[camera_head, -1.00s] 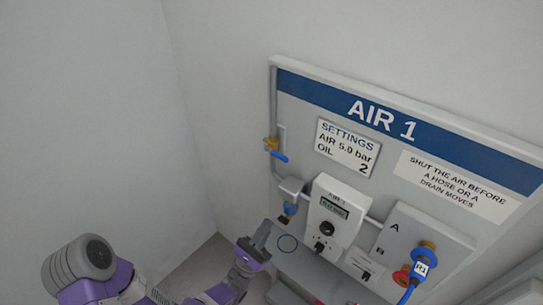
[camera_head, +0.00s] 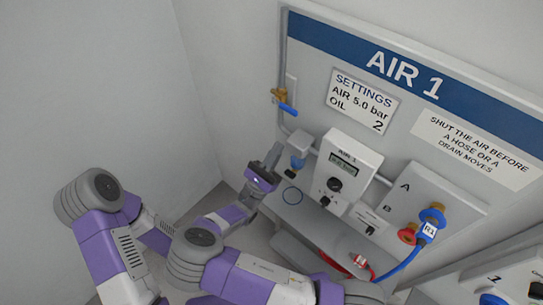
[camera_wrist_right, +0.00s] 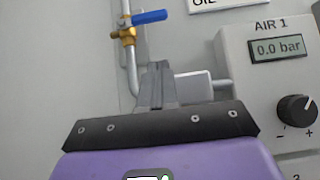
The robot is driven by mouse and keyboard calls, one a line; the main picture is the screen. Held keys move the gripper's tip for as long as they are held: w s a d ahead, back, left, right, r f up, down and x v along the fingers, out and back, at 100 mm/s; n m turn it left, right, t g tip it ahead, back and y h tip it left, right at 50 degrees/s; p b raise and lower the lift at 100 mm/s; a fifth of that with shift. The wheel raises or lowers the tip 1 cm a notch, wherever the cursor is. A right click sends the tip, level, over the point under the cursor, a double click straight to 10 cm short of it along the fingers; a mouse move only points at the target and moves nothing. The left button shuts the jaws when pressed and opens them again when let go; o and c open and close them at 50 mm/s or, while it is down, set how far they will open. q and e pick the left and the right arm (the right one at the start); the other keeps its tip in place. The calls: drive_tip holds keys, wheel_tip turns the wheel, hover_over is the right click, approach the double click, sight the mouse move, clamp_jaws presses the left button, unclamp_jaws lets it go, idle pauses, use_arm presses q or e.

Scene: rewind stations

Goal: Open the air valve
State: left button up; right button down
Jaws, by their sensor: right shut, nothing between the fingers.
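The air valve has a brass body (camera_head: 279,95) and a blue lever (camera_head: 288,109) on the vertical pipe at the left edge of the AIR 1 panel. In the right wrist view the brass body (camera_wrist_right: 125,33) sits at upper left, and the blue lever (camera_wrist_right: 149,17) points right, across the pipe. My right gripper (camera_head: 271,157) is shut and empty, below the valve and apart from it. Its closed fingers (camera_wrist_right: 158,70) point up in the right wrist view, below and slightly right of the lever. My left gripper is not in view.
The AIR 1 unit (camera_head: 349,167) stands right of the gripper; its display (camera_wrist_right: 278,47) reads 0.0 bar. A grey filter block with a blue bowl (camera_head: 297,162) is close to my fingers. A blue hose (camera_head: 400,265) hangs at right. The wall left of the panel is bare.

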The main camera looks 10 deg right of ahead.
sight(284, 107)
drive_tip(key=w+d+r, duration=0.2)
drive_tip(key=d+r, duration=0.1)
drive_tip(key=r, duration=0.4)
drive_tip(key=shift+w+r, duration=0.2)
drive_tip(key=shift+r, duration=0.1)
drive_tip(key=shift+p, duration=0.3)
